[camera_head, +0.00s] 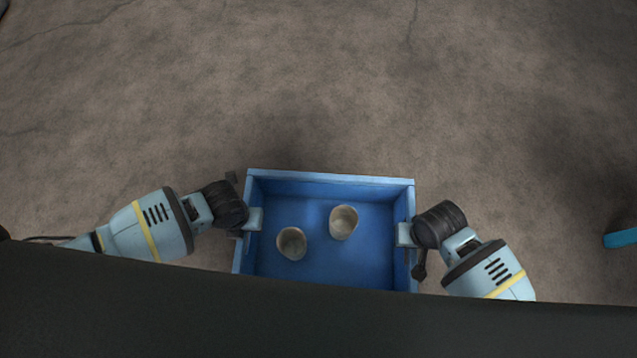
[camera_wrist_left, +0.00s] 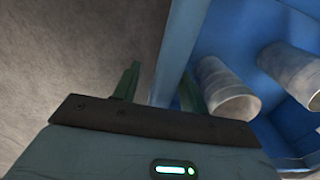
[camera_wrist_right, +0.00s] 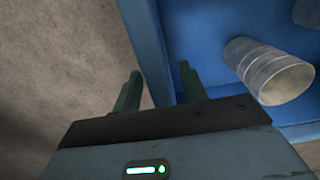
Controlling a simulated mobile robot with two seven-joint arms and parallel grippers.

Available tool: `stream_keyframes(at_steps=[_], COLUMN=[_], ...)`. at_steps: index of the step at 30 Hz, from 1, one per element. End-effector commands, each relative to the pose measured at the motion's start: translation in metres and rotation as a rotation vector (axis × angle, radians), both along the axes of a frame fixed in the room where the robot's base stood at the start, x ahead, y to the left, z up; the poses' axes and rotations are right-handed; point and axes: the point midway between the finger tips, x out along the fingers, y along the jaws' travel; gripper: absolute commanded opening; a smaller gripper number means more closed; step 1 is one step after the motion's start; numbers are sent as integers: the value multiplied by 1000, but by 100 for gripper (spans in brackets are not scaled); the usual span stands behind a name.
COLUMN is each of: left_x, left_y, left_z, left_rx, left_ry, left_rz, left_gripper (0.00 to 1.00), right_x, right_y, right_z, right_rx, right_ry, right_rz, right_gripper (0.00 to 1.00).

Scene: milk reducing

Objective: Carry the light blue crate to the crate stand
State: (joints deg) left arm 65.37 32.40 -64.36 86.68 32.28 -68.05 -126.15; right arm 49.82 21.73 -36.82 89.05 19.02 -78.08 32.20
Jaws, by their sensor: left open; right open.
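The light blue crate (camera_head: 330,179) is in the lower middle of the head view, with a darker blue inside. Two pale cups (camera_head: 343,222) (camera_head: 291,243) stand in it. My left gripper (camera_head: 244,222) is at the crate's left wall and my right gripper (camera_head: 408,234) at its right wall. Both are open. In the left wrist view the fingers (camera_wrist_left: 158,88) straddle the wall (camera_wrist_left: 173,55), one inside and one outside. The right wrist view shows the same, with fingers (camera_wrist_right: 160,88) either side of the wall (camera_wrist_right: 148,45). The crate's near edge is hidden.
A dark surface (camera_head: 300,320) covers the bottom of the head view and hides the crate's near side. A blue object (camera_head: 621,238) shows partly at the right edge. Bare brown floor (camera_head: 320,80) lies beyond the crate. No crate stand can be made out.

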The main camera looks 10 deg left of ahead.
Motion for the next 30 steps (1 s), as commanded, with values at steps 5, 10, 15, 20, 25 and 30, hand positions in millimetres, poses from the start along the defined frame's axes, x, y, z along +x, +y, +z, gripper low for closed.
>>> stream_keyframes(at_steps=[5, 10, 15, 20, 25, 30], left_x=[0, 0, 0, 0, 0, 0], left_y=[0, 0, 0, 0, 0, 0], left_z=[0, 0, 0, 0, 0, 0], left_rx=[0, 0, 0, 0, 1, 1], left_ry=[0, 0, 0, 0, 0, 0], left_rz=[0, 0, 1, 1, 1, 1], left_gripper=[28, 6, 0, 0, 0, 0], right_x=[0, 0, 0, 0, 0, 0], right_y=[0, 0, 0, 0, 0, 0], right_z=[0, 0, 0, 0, 0, 1], right_rx=[0, 0, 0, 0, 0, 0], right_ry=[0, 0, 0, 0, 0, 0], right_rz=[0, 0, -1, -1, -1, -1], right_gripper=[28, 6, 0, 0, 0, 0])
